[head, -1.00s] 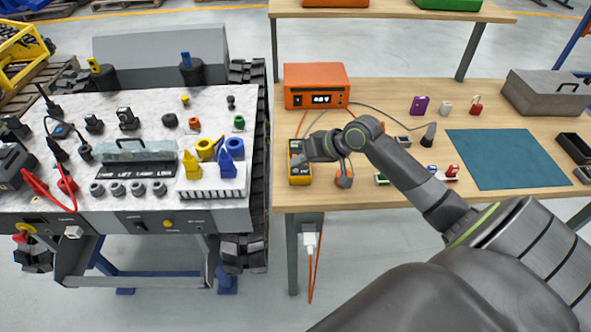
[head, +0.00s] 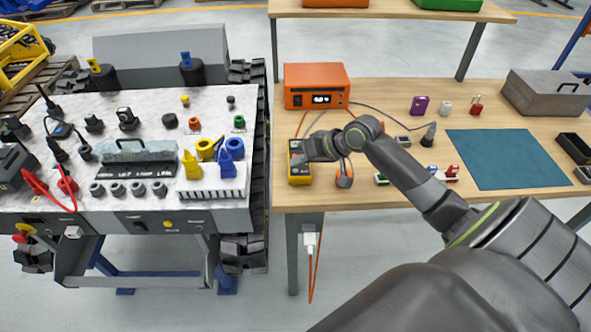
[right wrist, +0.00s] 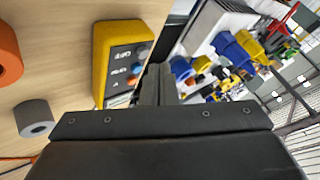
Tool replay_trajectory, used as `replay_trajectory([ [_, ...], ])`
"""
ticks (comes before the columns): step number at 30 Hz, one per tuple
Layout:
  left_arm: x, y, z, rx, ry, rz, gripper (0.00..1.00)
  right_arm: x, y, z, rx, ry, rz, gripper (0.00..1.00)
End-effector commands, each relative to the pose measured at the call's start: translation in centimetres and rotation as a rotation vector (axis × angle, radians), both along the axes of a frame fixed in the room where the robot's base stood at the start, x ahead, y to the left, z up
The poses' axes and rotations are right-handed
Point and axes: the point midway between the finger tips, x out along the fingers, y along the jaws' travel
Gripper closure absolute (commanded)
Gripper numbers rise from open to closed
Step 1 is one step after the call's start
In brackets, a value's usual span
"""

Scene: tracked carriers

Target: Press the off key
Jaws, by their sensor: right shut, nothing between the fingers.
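A yellow control box (head: 299,181) with a dark face lies near the left edge of the wooden bench. In the right wrist view the yellow box (right wrist: 104,40) shows pale markings and small round keys, among them a blue one (right wrist: 137,65) and an orange one (right wrist: 133,80). The markings are too small to read, so I cannot tell which key is off. My right gripper (head: 300,157) is shut and empty, its tips over the box's face in the head view. It also shows in the right wrist view (right wrist: 158,75), beside the keys. Contact cannot be told. My left gripper is not in view.
An orange unit (head: 316,77) with a lit display stands behind the box. The tracked carrier (head: 120,215) stands left, across a narrow gap. A teal mat (head: 505,160) lies to the right.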

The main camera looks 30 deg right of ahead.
Motion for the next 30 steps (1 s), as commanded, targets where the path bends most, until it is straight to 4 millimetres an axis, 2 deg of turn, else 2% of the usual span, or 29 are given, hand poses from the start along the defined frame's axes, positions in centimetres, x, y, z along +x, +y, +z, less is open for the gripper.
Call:
replay_trajectory([
  [30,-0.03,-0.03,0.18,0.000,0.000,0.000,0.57,-0.02,0.01,-0.92,0.000,0.000,0.000,1.00],
])
